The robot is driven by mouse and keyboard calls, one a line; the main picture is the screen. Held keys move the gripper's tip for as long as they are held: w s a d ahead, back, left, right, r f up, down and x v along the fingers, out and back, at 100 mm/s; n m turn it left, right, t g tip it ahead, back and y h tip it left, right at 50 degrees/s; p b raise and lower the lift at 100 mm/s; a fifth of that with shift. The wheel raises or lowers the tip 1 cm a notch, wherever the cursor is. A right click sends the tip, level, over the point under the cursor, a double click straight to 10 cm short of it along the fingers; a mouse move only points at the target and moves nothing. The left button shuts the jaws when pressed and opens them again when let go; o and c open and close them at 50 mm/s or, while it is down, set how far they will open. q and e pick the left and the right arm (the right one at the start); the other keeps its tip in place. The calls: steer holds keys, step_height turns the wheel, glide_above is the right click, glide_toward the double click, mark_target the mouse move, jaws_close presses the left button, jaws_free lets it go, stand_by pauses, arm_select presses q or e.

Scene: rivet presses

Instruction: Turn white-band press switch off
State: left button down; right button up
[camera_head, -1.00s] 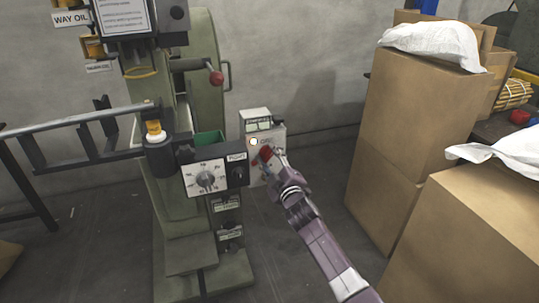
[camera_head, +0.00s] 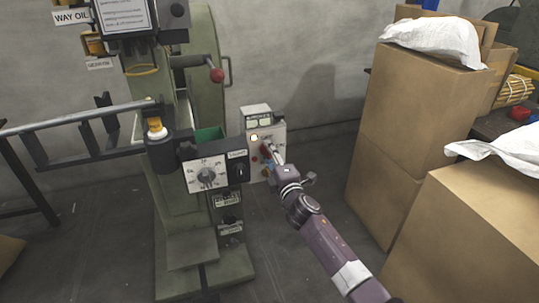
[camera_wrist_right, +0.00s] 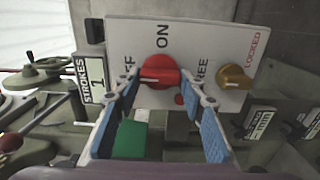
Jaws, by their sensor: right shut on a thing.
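The green press (camera_head: 205,60) stands left of centre in the head view. Its light switch panel (camera_head: 258,160) is at its right side. The red switch knob (camera_wrist_right: 160,70) sits on that panel in the wrist view, below the word ON, with FREE to its right and a label ending in F, partly hidden, to its left. The knob's pale mark appears to face that left label. My right gripper (camera_wrist_right: 163,82) has its blue-padded fingers at either side of the knob, shut on it. My left gripper is out of view. I cannot make out a white band on the press.
A yellow knob (camera_wrist_right: 236,77) by the word LOCKED is right of the red one. A dial box (camera_head: 206,176) stands left of the panel. Tall cartons (camera_head: 415,110) fill the right.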

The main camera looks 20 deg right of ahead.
stand_by(0.4)
steer(key=o, duration=0.9)
steer(key=shift+c, duration=0.2)
steer(key=o, duration=0.3)
steer(key=s, duration=1.2)
steer(key=shift+d, duration=0.2)
